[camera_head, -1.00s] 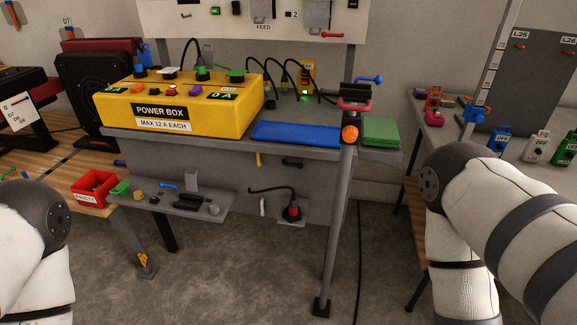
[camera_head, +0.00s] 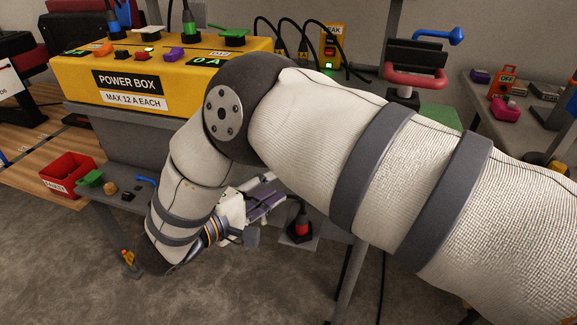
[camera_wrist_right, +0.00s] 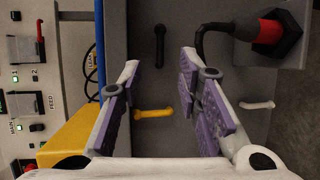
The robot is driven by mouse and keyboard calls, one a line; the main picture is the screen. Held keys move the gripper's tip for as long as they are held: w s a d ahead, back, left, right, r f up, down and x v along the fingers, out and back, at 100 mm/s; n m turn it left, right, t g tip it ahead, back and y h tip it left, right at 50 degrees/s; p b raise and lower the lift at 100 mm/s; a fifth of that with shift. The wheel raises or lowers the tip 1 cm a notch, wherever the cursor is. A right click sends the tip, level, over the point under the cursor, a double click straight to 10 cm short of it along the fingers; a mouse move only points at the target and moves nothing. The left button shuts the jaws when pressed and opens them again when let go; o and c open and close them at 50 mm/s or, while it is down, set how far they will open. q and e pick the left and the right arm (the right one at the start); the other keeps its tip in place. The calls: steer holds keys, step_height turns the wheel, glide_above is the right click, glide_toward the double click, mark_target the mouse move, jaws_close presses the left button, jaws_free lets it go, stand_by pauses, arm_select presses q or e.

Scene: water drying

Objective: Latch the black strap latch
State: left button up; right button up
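The black strap latch (camera_wrist_right: 159,45) shows in the right wrist view as a short black bar on the grey panel under the bench. It lies ahead of my right gripper (camera_wrist_right: 157,75), roughly in line with the gap between the fingers. The purple-padded fingers are spread wide and hold nothing. No contact with the latch shows. In the head view my right gripper (camera_head: 262,205) is low beside the bench, and my right arm hides the latch. My left gripper is not in view.
A yellow latch (camera_wrist_right: 154,113) and a white latch (camera_wrist_right: 256,105) sit on the same panel. A black-and-red plug (camera_wrist_right: 275,32) with a black cable is at the right. The yellow power box (camera_head: 200,72) stands on the bench above. A red bin (camera_head: 68,176) is at the left.

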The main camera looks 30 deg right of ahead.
steer(key=x, duration=1)
steer(key=shift+d, duration=0.3)
steer(key=shift+f, duration=0.1)
jaws_close()
